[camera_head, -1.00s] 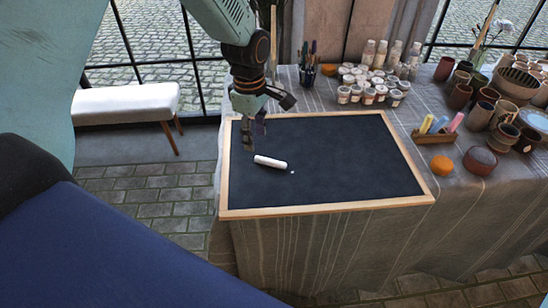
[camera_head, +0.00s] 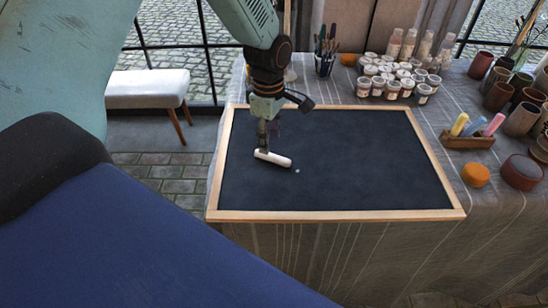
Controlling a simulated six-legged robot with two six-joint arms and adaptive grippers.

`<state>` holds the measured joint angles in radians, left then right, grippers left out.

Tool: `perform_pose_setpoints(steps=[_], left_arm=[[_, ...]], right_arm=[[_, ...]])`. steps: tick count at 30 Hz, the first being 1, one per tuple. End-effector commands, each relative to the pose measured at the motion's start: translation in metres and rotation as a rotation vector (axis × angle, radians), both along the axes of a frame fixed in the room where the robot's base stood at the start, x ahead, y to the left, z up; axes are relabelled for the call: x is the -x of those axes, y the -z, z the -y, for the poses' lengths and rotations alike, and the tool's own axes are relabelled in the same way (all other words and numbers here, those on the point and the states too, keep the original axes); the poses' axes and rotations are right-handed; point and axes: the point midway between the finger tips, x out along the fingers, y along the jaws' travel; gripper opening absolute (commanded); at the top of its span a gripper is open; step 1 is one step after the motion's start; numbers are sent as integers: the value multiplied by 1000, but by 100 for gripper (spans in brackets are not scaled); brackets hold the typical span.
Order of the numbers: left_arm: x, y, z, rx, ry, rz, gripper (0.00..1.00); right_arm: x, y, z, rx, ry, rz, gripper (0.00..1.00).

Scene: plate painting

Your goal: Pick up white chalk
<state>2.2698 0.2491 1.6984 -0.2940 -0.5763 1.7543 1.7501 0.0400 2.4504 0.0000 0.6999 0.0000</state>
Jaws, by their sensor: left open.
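The white chalk (camera_head: 273,159) lies on the dark chalkboard (camera_head: 350,215), left of its middle. The chalkboard has a light wooden frame and lies flat on the cloth-covered table. My left gripper (camera_head: 263,146) comes down from above at the chalk's left part, with its fingertips right by it. The jaws are open, and I cannot tell whether a finger touches the chalk. The far finger is partly hidden. My right gripper is not in view.
A small white speck (camera_head: 297,171) lies beside the chalk. A wooden holder (camera_head: 466,141) with coloured chalks, an orange sponge (camera_head: 475,175) and paint jars (camera_head: 378,87) stand right and behind the board. A white bench (camera_head: 147,88) is at the left. The board's right part is clear.

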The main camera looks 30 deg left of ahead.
Motion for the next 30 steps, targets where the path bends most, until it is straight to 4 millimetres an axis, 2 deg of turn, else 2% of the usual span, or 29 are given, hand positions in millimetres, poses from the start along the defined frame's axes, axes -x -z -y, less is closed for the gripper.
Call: perform_pose_setpoints(steps=[5, 12, 15, 20, 30], left_arm=[[0, 15, -3, 0, 0, -2, 45], [-3, 50, -8, -1, 0, -2, 45], [-5, 56, -8, -1, 1, 1, 45], [-6, 55, -8, -1, 2, 1, 45], [-7, 55, -8, -1, 1, 0, 19]], right_arm=[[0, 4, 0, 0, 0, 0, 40], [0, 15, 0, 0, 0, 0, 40], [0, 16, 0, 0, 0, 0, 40], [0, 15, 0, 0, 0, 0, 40], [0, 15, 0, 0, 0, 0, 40]])
